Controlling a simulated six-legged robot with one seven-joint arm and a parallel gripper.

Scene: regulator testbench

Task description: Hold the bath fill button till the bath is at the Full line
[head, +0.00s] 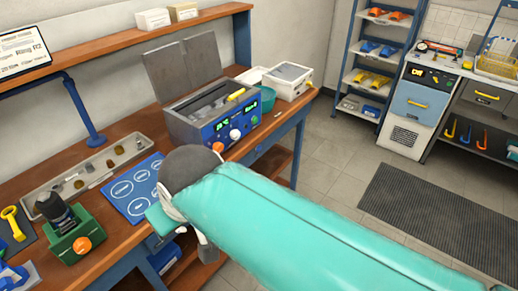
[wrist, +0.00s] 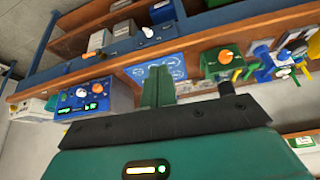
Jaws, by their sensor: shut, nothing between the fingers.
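The bath (head: 190,131) is a grey open-topped box with its lid (head: 183,67) raised, on the wooden bench. Its blue front panel (head: 208,134) carries a white knob (head: 235,134), an orange-red button (head: 218,147) and lit green displays. Which control is the fill button, the Full line and the level inside cannot be made out. In the wrist view the blue panel (wrist: 74,100) shows at the left, tilted. My gripper (wrist: 158,82) is shut and empty, its fingers apart from the panel, which lies to their left. In the head view my arm hides most of the gripper.
A blue mat with white circles (head: 133,188) lies left of the bath. A green stand (head: 74,237) holding a black bottle is at the lower left. White bins (head: 290,82) stand beyond the bath. Open floor (head: 325,160) lies right of the bench.

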